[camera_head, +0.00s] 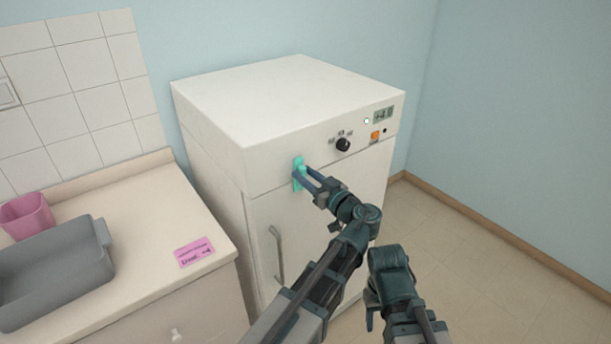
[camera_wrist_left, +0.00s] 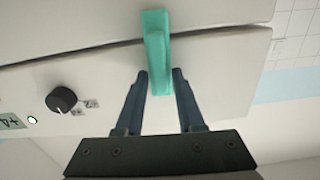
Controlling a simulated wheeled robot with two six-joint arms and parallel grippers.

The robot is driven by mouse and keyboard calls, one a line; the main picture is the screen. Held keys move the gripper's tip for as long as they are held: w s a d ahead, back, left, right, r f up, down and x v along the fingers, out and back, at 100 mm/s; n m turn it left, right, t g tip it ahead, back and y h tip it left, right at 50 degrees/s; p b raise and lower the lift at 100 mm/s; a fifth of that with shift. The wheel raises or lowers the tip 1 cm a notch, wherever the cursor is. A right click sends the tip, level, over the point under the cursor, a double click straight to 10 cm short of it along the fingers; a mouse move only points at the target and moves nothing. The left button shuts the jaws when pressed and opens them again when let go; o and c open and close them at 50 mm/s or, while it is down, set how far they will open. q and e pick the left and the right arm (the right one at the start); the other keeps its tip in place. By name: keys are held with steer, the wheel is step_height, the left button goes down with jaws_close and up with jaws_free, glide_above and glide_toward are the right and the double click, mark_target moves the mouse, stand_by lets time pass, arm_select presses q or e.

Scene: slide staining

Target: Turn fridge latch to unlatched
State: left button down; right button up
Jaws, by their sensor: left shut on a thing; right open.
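The fridge (camera_head: 290,100) is a white box-shaped unit with a door below a control panel. The teal latch (camera_head: 299,174) sits on its front, at the left of the seam between panel and door. In the left wrist view the latch (camera_wrist_left: 157,55) spans the dark seam. My left gripper (camera_head: 304,178) is at the latch, with its two dark fingers on either side of the latch's end, shut on it; the fingers also show in the left wrist view (camera_wrist_left: 161,85). My right gripper is low in the head view, and its fingertips cannot be made out.
A black knob (camera_head: 343,145), an orange switch (camera_head: 375,135) and a small display (camera_head: 383,115) are on the panel. A door handle (camera_head: 276,254) is below the latch. A counter at left holds a grey tray (camera_head: 97,275), a pink container (camera_head: 38,214) and a pink card (camera_head: 194,252). Floor at right is clear.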

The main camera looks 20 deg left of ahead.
arm_select(q)
steer(key=shift+w+d+f+m+b, duration=0.15)
steer(key=shift+w+f+m+b, duration=0.15)
steer(key=shift+m, duration=2.55)
steer(key=shift+w+d+f+m+b, duration=0.2)
steer(key=shift+f+m+b, duration=0.1)
steer(key=shift+m, duration=2.6)
steer(key=shift+w+d+f+m+b, duration=0.2)
steer(key=shift+f+m+b, duration=0.1)
steer(key=shift+m, duration=2.55)
steer(key=c, duration=0.8)
jaws_free()
steer(key=shift+o, duration=0.2)
steer(key=shift+s, duration=0.1)
